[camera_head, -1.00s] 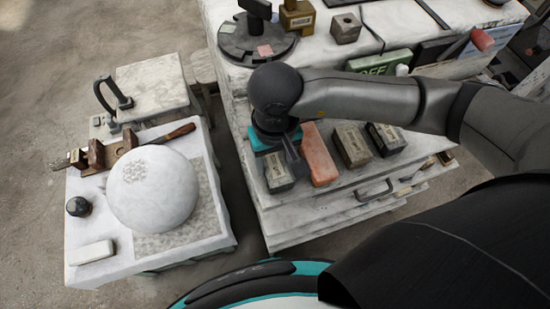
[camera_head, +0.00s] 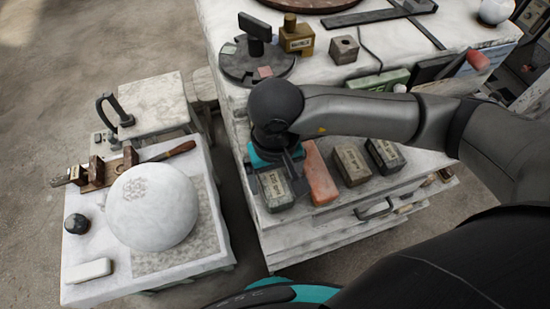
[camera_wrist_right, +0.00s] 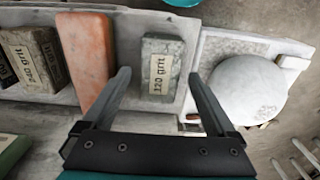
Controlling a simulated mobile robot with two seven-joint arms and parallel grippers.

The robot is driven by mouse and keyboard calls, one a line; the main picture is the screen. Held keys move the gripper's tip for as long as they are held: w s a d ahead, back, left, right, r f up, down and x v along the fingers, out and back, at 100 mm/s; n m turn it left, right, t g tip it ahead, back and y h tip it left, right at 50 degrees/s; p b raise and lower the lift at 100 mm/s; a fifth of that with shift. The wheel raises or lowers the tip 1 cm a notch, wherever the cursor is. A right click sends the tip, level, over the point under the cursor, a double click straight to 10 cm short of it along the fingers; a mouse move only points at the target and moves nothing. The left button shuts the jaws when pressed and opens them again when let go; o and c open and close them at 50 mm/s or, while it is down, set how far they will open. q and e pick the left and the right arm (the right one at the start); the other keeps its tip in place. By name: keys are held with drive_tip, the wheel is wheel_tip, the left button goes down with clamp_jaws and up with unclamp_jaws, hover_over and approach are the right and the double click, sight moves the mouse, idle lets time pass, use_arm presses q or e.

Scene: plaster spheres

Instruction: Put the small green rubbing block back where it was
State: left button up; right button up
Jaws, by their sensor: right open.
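The small grey-green rubbing block (camera_head: 275,189) lies on the pale drawer-unit ledge, at the left end of a row of blocks. It carries a grit label and also shows in the right wrist view (camera_wrist_right: 158,50). My right gripper (camera_head: 285,168) is open above the block's far end. In the wrist view its fingertips (camera_wrist_right: 160,75) appear on either side of the block, with gaps on both sides. Its height above the block is hard to tell. My left gripper is in neither view.
An orange-red block (camera_head: 320,178) lies close beside the green one, then a grey-brown block (camera_head: 352,165) and a dark block (camera_head: 384,155). A large plaster sphere (camera_head: 152,207) rests on a lower stand at left. A round dark turntable (camera_head: 240,66) stands above on the bench.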

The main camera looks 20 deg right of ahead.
sight(275, 186)
wheel_tip(275, 186, up, 11)
idle(0.3)
drive_tip(key=shift+s, duration=0.1)
idle(0.4)
